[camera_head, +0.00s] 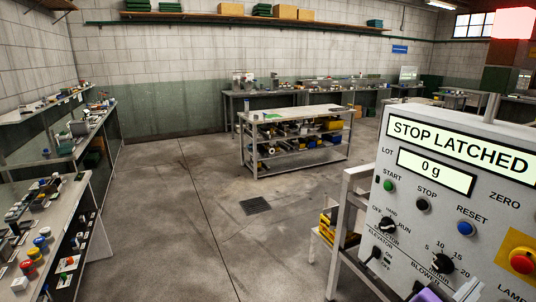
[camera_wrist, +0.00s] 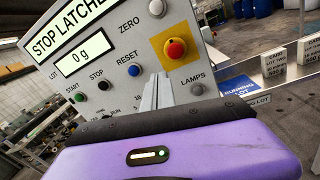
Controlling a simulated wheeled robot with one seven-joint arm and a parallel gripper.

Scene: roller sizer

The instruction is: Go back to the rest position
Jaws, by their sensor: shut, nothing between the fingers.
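My gripper (camera_wrist: 157,88) points at the grey control panel (camera_wrist: 100,72), with its two fingers together and nothing between them. In the wrist view the fingertips lie below and left of the red mushroom button (camera_wrist: 175,48) on its yellow plate, apart from it in the picture. I cannot tell the gap to the panel. In the head view the panel (camera_head: 390,155) stands at the right. Its displays read STOP LATCHED (camera_head: 459,146) and 0 g (camera_head: 434,171). Part of my purple wrist shows at the bottom edge there.
A shelved workbench (camera_head: 297,120) stands mid-room, with a floor drain (camera_head: 255,206) before it. Cluttered benches (camera_head: 45,225) line the left wall. The concrete floor (camera_head: 165,240) between is clear. In the wrist view, labelled lot boxes (camera_wrist: 274,63) stand right of the panel.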

